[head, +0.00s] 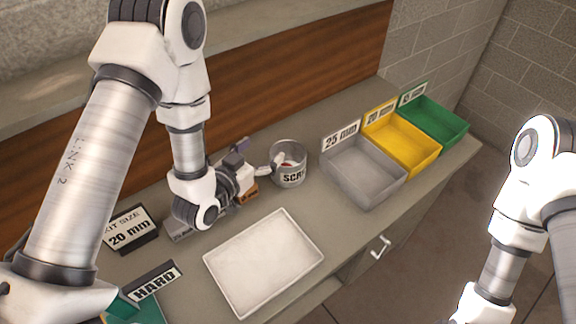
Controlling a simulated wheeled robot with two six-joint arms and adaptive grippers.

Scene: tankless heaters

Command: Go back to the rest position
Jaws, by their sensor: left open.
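My left arm comes in from the left over the bench. Its open gripper (261,157) is beside a clear round container labelled SCRAP in part (291,177), with one finger at the container's left rim. Something small, white and red, shows inside the container. A small orange-brown block (249,192) shows just below the gripper, and a grey piece (184,232) lies partly hidden behind my left wrist. My right arm is at the right edge. Its gripper is out of the frame.
A white tray (232,287) lies at the front of the bench. Grey (372,196), yellow (412,165) and green (447,136) bins line the right end. Signs reading 20 mm (130,231) and HARD (155,281) stand at left. A wooden back panel (300,85) rises behind.

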